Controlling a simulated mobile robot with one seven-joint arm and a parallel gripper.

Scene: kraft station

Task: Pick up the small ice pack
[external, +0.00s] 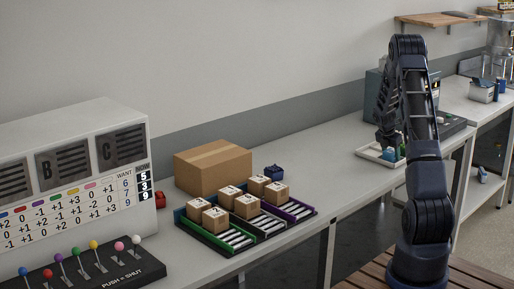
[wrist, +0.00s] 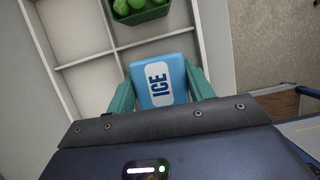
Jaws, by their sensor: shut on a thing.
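The small ice pack (wrist: 158,82) is light blue with a white label reading "ICE". In the wrist view it sits between the two teal fingers of my gripper (wrist: 160,88), which is shut on it. In the external view my gripper (external: 391,150) is at the far right part of the counter, low over a white tray (external: 367,153). A bit of blue shows by the fingers there, too small to make out clearly. I cannot tell from these views whether the pack is clear of the surface.
A white divided shelf or tray (wrist: 85,62) with a green basket of green produce (wrist: 140,12) shows in the wrist view. On the counter stand a cardboard box (external: 212,167) and a rack of small boxes (external: 240,228). The counter between rack and tray is clear.

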